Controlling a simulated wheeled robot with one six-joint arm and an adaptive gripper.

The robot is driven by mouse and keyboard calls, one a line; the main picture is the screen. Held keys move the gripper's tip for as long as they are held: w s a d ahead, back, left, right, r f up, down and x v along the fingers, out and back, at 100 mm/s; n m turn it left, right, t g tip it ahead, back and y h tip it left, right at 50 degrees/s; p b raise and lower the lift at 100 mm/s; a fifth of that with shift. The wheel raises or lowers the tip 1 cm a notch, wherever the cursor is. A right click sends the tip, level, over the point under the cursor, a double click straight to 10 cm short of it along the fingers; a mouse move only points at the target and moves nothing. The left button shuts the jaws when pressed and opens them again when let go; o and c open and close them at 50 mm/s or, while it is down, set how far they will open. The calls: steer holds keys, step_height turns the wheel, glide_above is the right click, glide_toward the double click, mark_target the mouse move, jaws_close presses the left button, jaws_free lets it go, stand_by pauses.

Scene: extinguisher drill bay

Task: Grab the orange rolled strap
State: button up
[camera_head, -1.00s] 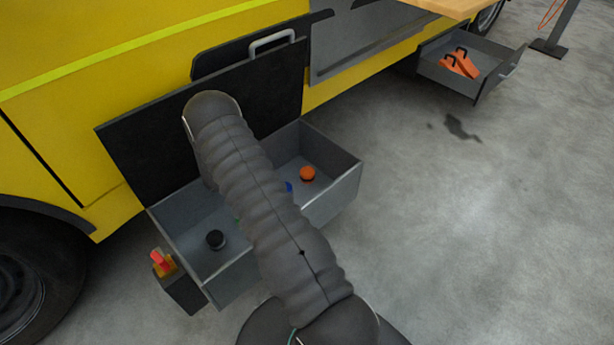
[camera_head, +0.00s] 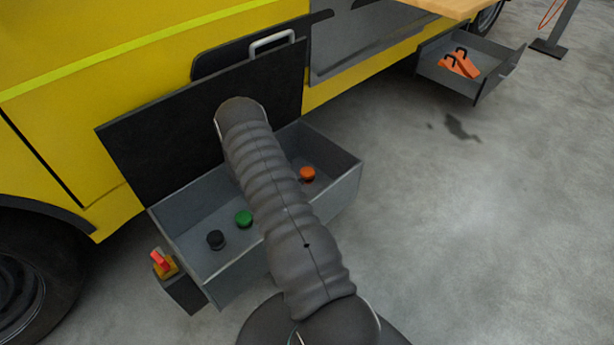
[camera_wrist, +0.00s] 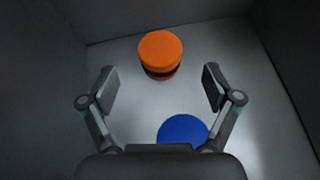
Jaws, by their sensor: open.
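The orange rolled strap (camera_head: 307,174) is a short orange cylinder in the right part of the open grey drawer (camera_head: 344,186). In the wrist view the orange rolled strap (camera_wrist: 160,52) has a dark band around its lower side and stands on the drawer floor. My gripper (camera_wrist: 158,82) is open and empty in the wrist view, with the strap ahead of it, beyond the fingertips and roughly centred between them. In the head view my arm hides the gripper and the middle of the drawer.
A blue roll (camera_wrist: 183,130) lies closer to the gripper's base in the wrist view. A green roll (camera_head: 243,218) and a black roll (camera_head: 215,239) are in the drawer's left part. Drawer walls surround them. Another drawer with orange wedges (camera_head: 460,64) stands open farther right.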

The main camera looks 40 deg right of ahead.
mark_target(305, 173)
steer(key=x, duration=0.4)
steer(key=shift+d+f, duration=0.2)
steer(key=shift+d, duration=0.1)
steer(key=shift+c, duration=0.2)
steer(key=c, duration=1.4)
